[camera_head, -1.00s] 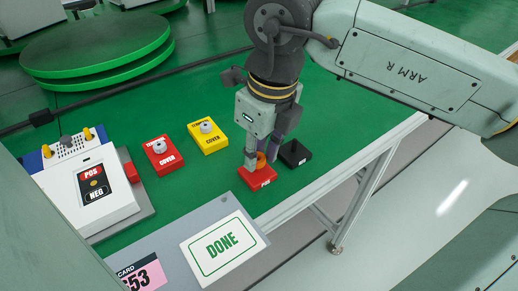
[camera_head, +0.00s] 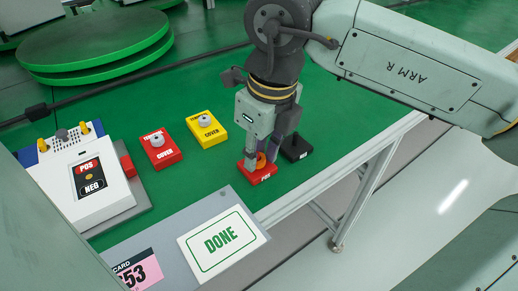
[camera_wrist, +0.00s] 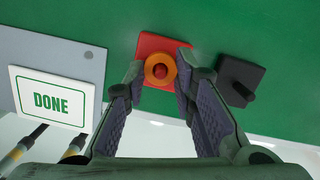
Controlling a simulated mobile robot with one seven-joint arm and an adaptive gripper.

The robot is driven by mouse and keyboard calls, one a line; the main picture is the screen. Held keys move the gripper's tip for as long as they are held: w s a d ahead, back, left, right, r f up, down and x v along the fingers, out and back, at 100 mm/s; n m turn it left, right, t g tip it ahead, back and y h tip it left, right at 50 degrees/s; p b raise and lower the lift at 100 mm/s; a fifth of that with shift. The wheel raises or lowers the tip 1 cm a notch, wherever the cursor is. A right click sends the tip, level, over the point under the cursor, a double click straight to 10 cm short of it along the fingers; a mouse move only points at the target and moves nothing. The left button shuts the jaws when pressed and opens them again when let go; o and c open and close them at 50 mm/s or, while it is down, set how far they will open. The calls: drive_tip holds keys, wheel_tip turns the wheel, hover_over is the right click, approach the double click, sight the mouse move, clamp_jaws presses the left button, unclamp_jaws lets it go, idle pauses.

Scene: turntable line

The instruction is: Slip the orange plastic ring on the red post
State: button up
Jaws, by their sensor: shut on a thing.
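The orange ring (camera_wrist: 160,69) is between the fingertips of my gripper (camera_wrist: 160,66), which is shut on it. In the wrist view the red post (camera_wrist: 159,71) shows through the ring's hole, on the red POS base (camera_wrist: 149,44). In the head view the ring (camera_head: 261,159) is low, close above or at the red POS base (camera_head: 262,175). The fingers of my gripper (camera_head: 262,158) partly hide the ring and post there. I cannot tell how far down the post the ring sits.
A black base with a black post (camera_wrist: 240,85) stands close to the right of the red base. Red (camera_head: 160,149) and yellow (camera_head: 207,131) cover blocks, a POS/NEG device (camera_head: 90,177) and a DONE card (camera_head: 222,241) lie to the left. Green table is clear behind.

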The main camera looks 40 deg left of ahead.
drive_tip(key=o, duration=0.8)
drive_tip(key=shift+o, duration=0.2)
drive_tip(key=o, duration=0.3)
drive_tip(key=shift+o, duration=0.2)
drive_tip(key=shift+r, duration=0.1)
wheel_tip(320, 180, up, 7)
drive_tip(key=p, duration=0.5)
idle(0.5)
drive_tip(key=shift+d, duration=0.1)
idle(0.4)
